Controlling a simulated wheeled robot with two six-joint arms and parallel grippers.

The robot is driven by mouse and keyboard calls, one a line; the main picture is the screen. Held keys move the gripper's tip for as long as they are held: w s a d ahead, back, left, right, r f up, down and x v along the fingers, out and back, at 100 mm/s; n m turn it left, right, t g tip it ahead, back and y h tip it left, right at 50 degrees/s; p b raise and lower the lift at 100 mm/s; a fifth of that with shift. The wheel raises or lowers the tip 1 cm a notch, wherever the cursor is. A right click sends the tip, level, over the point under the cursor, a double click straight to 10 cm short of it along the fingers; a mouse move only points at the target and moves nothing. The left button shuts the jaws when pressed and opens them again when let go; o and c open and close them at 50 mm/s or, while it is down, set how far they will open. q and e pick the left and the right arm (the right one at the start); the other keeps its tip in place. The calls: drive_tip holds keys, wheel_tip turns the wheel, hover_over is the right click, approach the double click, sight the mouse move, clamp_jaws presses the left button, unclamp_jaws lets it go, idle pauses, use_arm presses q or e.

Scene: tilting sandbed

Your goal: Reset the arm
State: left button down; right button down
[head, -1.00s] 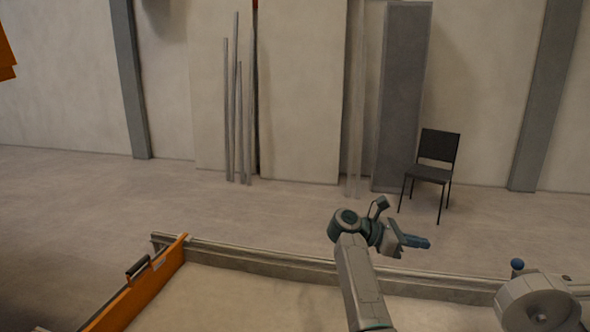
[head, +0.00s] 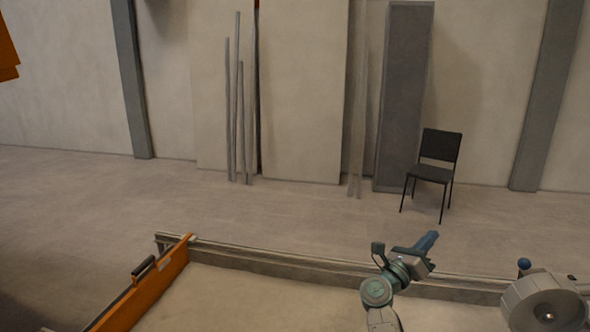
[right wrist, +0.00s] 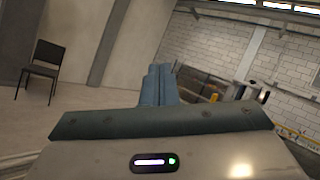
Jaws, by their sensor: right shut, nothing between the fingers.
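My right gripper (head: 428,241) is above the far right part of the sandbed, near its back rim. Its blue fingers point up and to the right and are closed with nothing between them. In the right wrist view the fingers (right wrist: 158,85) lie together, pointing out over the room. My left gripper is in neither view.
The sandbed's pale surface (head: 260,300) is bare where it shows. Its grey back rim (head: 300,266) and orange left board (head: 150,290) with a dark handle bound it. A black chair (head: 434,170) stands beyond on open floor. Long poles and panels lean on the wall.

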drive_tip(key=s+a+f+n+t+y, duration=0.1)
drive_tip(key=s+a+f+n+y, duration=0.3)
drive_tip(key=s+f+n+y, duration=0.55)
drive_tip(key=s+a+f+n+t+y, duration=0.15)
drive_tip(key=a+f+n+y, duration=0.35)
drive_tip(key=n, duration=0.9)
drive_tip(key=s+a+f+n+y, duration=0.35)
drive_tip(key=s+n+y, duration=0.25)
drive_tip(key=n+y, duration=0.45)
drive_tip(key=s+d+f+n+g+h, duration=0.2)
drive_tip(key=s+f+n+g, duration=0.15)
drive_tip(key=s, duration=0.65)
drive_tip(key=s+d+f+n+g+h, duration=0.2)
drive_tip(key=s+d+f+g+h, duration=0.15)
drive_tip(key=s, duration=0.65)
drive_tip(key=s+d+f+n+g+h, duration=0.25)
drive_tip(key=s+g, duration=0.25)
drive_tip(key=s, duration=0.4)
wheel_tip(320, 180, down, 35)
drive_tip(key=d+y+b, duration=0.1)
drive_tip(key=d+b, duration=0.1)
drive_tip(key=b, duration=0.3)
drive_tip(key=s+f+g+b, duration=0.1)
drive_tip(key=s+f+b, duration=0.1)
drive_tip(key=s+f, duration=0.7)
drive_tip(key=s+d+f+g+b, duration=0.1)
drive_tip(key=s+f+b, duration=0.2)
drive_tip(key=s+f, duration=0.6)
wheel_tip(320, 180, down, 7)
drive_tip(key=shift+f, duration=0.1)
